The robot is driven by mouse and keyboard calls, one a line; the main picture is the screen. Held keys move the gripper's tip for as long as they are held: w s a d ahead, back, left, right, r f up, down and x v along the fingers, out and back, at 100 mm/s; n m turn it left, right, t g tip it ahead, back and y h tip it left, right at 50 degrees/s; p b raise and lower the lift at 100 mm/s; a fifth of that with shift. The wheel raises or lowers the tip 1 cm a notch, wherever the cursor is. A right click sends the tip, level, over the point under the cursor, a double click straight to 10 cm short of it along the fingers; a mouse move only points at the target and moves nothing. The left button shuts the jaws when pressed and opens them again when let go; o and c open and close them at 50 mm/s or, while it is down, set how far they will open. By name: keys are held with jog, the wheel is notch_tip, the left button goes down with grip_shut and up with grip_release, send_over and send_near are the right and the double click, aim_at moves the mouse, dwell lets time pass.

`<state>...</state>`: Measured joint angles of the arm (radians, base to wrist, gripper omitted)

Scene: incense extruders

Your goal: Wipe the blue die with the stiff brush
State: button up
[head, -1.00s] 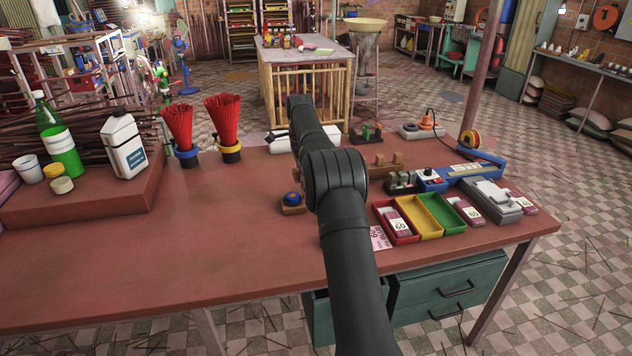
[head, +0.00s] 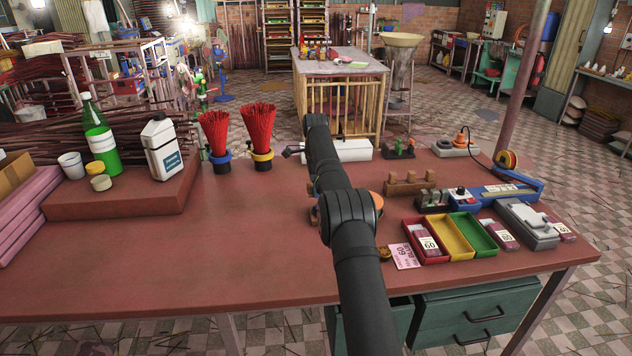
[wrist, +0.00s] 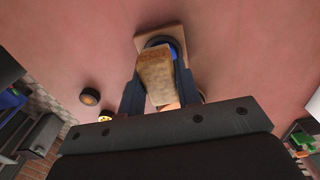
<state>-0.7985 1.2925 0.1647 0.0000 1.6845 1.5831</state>
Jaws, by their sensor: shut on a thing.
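My gripper (wrist: 159,72) is shut on a tan, block-shaped thing, which I take to be the stiff brush (wrist: 156,78); one dark finger is on each side of it in the wrist view. The blue die (wrist: 177,46) shows as a dark ring with a blue part, on a square wooden base (wrist: 148,32) just beyond the brush's far end. The brush overlaps and partly hides the die, and I cannot tell whether they touch. In the head view my arm hides the gripper and brush, and the die cannot be made out clearly.
Two red incense bundles (head: 258,135) stand at the back left. A small round thing (wrist: 90,97) lies left of my gripper. The table's left front is clear.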

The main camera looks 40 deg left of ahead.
jog(key=shift+f, duration=2.65)
jog(key=shift+w+d, duration=0.6)
jog(key=shift+c, duration=0.3)
jog(key=shift+w+d, duration=0.8)
jog(key=shift+s+a, duration=1.45)
jog(key=shift+a, duration=0.05)
jog(key=shift+d+r, duration=0.1)
jog(key=shift+r, duration=3.95)
